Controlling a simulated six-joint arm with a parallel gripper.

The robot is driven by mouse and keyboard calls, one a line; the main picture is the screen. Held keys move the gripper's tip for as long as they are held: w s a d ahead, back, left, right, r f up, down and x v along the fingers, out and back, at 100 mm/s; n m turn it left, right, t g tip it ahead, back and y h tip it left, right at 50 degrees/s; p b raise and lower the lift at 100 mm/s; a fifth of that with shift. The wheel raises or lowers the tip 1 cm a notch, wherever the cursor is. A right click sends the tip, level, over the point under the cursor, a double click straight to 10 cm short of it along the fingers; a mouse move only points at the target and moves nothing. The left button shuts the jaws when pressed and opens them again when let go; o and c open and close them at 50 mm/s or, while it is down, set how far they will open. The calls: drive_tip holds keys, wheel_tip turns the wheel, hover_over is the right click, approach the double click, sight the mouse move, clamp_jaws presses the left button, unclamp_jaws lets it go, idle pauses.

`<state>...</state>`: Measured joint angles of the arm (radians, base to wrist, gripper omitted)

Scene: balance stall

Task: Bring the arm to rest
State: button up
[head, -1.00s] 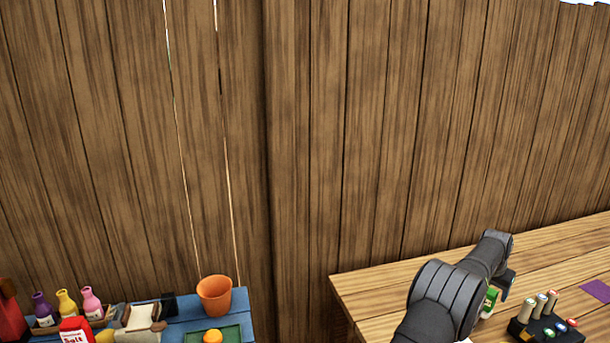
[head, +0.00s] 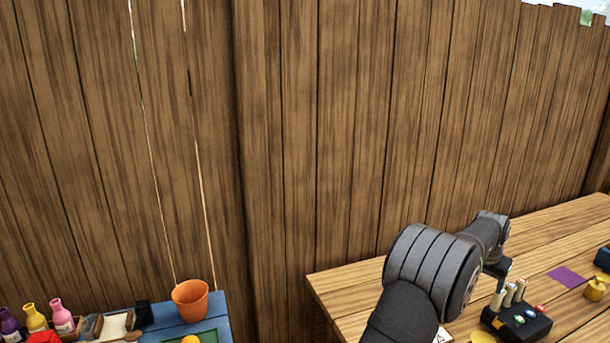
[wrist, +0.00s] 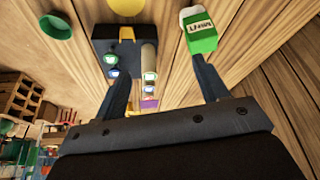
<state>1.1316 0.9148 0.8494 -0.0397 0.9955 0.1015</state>
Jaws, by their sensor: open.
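My dark grey arm reaches over the wooden table (head: 345,290) at the right of the head view. My gripper shows in the wrist view (wrist: 160,90), with its two fingers spread apart and nothing between them that I can see held. In the head view the fingers are mostly hidden behind my arm. A green and white carton (wrist: 200,30) lies in view just beyond the right finger. A black block holding several capped tubes (head: 517,320) stands on the table; it also shows beyond the left finger in the wrist view.
A purple card (head: 566,276), a small yellow pot (head: 595,288) and a dark blue object (head: 603,257) lie on the table's right part. A blue table (head: 218,310) at the left bears an orange pot (head: 190,299) and several bottles. A plank fence (head: 330,120) stands behind.

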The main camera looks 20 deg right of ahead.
drive_tip(key=w+a+f+m, duration=0.1)
drive_tip(key=w+a+f, duration=0.1)
drive_tip(key=w+a, duration=0.6)
drive_tip(key=w+a+f+m, duration=0.15)
drive_tip(key=w+a, duration=0.25)
drive_tip(key=a, duration=0.8)
drive_tip(key=w+a+f, duration=0.4)
drive_tip(key=w+f, duration=0.2)
drive_tip(key=w, duration=0.2)
drive_tip(key=shift+w+f+n+g, duration=0.15)
drive_tip(key=shift+f+n+g, duration=0.1)
drive_tip(key=shift+n+g, duration=0.15)
drive_tip(key=shift+d, duration=0.1)
drive_tip(key=s+d+r, duration=0.7)
drive_tip(key=s+d, duration=0.5)
drive_tip(key=shift+s+d+r, duration=0.15)
drive_tip(key=shift+s+d, duration=0.05)
drive_tip(key=shift+d, duration=0.15)
drive_tip(key=shift+n, duration=0.25)
